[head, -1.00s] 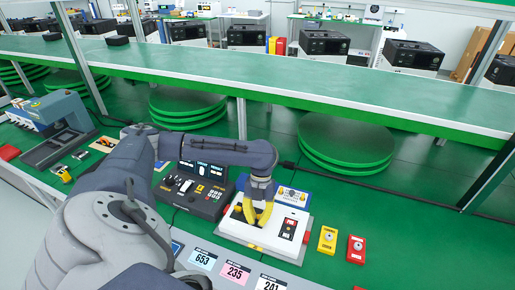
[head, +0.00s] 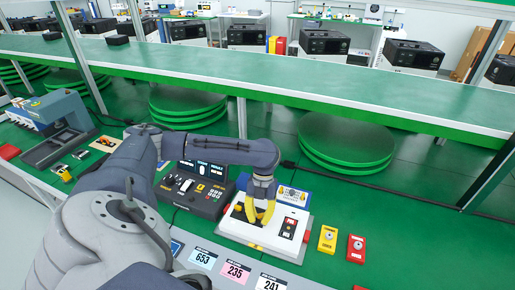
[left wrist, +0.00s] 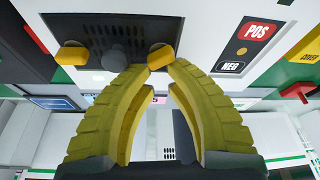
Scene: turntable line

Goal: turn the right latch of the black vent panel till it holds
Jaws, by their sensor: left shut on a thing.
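The black vent panel (left wrist: 120,38) shows at the top of the left wrist view, set in a white housing (head: 284,250). It has an orange-yellow latch at each lower corner. The right latch (left wrist: 160,55) sits at the fingertips of my left gripper (left wrist: 157,70); the left latch (left wrist: 72,54) is clear of the fingers. My left gripper also shows in the head view (head: 259,221), pointing down over the housing with its yellow fingers closed on the right latch. The fingers and arm hide much of the panel there. My right gripper is not in view.
A yellow box (head: 327,239) and a red box (head: 356,249) stand further right. A dark control console (head: 196,191) is left. Numbered cards (head: 235,271) lie in front. Green table is free at far right.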

